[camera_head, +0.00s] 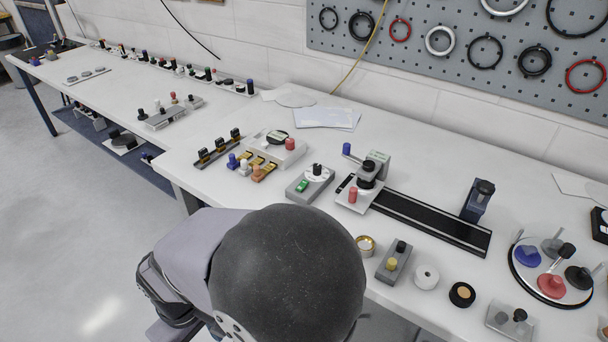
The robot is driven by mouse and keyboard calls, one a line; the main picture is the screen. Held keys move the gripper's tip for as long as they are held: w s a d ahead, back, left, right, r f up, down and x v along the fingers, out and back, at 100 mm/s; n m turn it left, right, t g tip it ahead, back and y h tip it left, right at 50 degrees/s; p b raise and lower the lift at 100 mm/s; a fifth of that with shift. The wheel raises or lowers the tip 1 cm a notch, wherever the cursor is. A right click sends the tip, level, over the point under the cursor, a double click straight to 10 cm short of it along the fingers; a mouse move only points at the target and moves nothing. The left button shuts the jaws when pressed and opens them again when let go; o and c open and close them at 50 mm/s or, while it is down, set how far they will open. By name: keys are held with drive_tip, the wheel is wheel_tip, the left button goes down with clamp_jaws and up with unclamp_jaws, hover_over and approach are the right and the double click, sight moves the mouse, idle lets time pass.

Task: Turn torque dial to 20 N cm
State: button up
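A grey box (302,190) stands near the middle of the bench. It carries a white round dial plate (319,174) with a black knob (317,169) and a green switch or display. This may be the torque dial, but its marks are too small to read, so I cannot tell its setting. A second black knob (368,167) sits on the fixture to the right, beside a dark rail. My own arm, a dark rounded link and grey parts, fills the lower middle. My gripper is not visible.
A white box with a round gauge (275,139) and red knob stands left of the grey box. A dark rail (428,220) runs right to a dark blue block (479,199). A round tray (518,265) holds coloured knobs. Papers (322,117) lie behind on clear bench.

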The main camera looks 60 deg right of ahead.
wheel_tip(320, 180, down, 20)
drive_tip(key=b, duration=1.7)
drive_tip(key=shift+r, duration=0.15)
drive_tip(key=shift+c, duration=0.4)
